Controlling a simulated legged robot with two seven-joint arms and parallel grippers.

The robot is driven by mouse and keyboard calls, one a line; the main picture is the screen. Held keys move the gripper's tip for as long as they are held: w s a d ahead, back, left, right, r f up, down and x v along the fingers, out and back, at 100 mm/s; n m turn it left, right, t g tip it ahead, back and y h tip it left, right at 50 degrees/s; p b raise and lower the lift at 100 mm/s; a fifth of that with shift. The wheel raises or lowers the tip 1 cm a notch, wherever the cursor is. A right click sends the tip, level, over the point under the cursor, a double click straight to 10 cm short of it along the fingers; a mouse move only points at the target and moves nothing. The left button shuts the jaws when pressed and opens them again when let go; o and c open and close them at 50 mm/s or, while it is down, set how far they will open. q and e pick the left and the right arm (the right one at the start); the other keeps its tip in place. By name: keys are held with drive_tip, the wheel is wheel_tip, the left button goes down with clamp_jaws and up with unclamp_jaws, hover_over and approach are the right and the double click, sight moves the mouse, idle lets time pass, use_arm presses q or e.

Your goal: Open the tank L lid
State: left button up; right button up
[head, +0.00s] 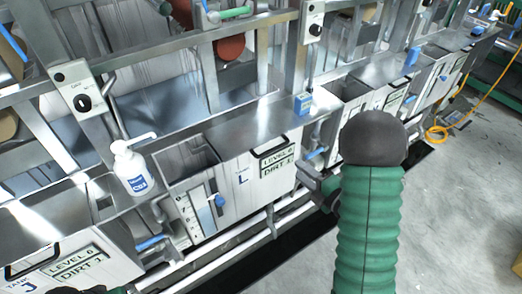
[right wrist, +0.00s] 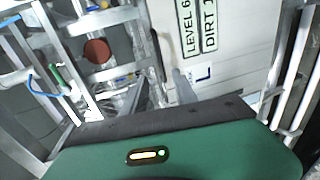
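Tank L (head: 238,196) stands at the middle of the head view, with an "L" mark and level and dirt displays on its front. A flat steel top (head: 238,133) lies over it, looking closed over the right part; I cannot tell how far the lid reaches. A black handle (head: 273,153) is at the front upper edge, and it also shows in the right wrist view (right wrist: 155,46). My right gripper (head: 316,184) is in front of the tank, right of and below the handle, apart from it. Its fingers (right wrist: 163,84) are spread and empty. My left gripper is not visible.
A white pump bottle (head: 132,170) stands left of tank L. A small blue box (head: 302,103) sits at the back right of the top. White pipes (head: 235,238) run low along the front. Tank J (head: 75,265) is at lower left. Open grey floor (head: 440,215) lies right.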

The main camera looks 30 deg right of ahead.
approach(274, 150)
drive_tip(key=x, duration=0.3)
drive_tip(key=p+x, duration=0.1)
drive_tip(key=x, duration=0.3)
drive_tip(key=p+x, duration=0.1)
drive_tip(key=x, duration=0.2)
drive_tip(key=shift+w+d+f, duration=0.25)
drive_tip(key=shift+w, duration=0.15)
drive_tip(key=shift+a, duration=0.15)
drive_tip(key=shift+c, duration=0.5)
clamp_jaws()
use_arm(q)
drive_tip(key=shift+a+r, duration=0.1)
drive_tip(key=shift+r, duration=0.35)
use_arm(e)
drive_tip(key=shift+s+f, duration=0.1)
